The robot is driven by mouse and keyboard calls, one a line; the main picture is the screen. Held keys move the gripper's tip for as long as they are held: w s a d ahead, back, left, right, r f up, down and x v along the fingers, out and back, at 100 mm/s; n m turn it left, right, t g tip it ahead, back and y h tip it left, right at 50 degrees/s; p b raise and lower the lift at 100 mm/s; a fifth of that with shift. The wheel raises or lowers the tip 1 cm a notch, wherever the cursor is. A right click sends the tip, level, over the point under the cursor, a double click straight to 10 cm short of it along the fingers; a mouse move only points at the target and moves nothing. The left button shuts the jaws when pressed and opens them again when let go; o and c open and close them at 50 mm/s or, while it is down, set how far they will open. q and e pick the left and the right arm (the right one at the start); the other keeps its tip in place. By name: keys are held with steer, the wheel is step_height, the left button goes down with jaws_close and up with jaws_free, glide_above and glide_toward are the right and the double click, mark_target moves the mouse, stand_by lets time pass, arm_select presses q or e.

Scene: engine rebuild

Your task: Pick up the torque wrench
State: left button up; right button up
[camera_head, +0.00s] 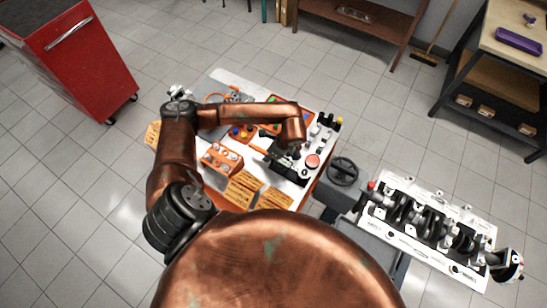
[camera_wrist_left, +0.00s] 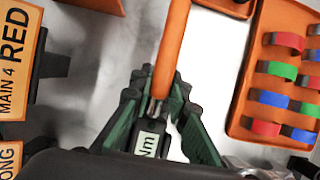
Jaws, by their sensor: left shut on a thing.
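The torque wrench (camera_wrist_left: 172,45) shows in the left wrist view, with an orange handle, a metal shaft and a label reading "Nm". My left gripper (camera_wrist_left: 158,92) has its green fingers on both sides of the shaft, just below the handle, and is shut on it. The wrench's far end is hidden by the gripper body. In the head view my left gripper (camera_head: 270,147) is over the right part of the work table, and I cannot make out the wrench there. My right gripper is not in view.
An orange tray of coloured rings (camera_wrist_left: 243,105) lies right of the wrench. An orange block labelled "MAIN 4 RED" (camera_wrist_left: 18,50) is at left. In the head view, an engine block with crankshaft (camera_head: 428,225) stands right of the table. A red cabinet (camera_head: 75,65) stands at the upper left.

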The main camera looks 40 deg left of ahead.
arm_select(q)
steer(key=shift+r, duration=0.2)
jaws_close()
steer(key=shift+w+r, duration=0.1)
steer(key=shift+r, duration=0.5)
steer(key=s+d+r, duration=0.9)
steer(key=s+r, duration=0.1)
steer(key=r, duration=0.1)
steer(key=shift+d+r, duration=0.25)
steer(key=shift+d, duration=0.15)
steer(key=shift+s, duration=0.1)
steer(key=shift+o, duration=1.7)
jaws_free()
jaws_close()
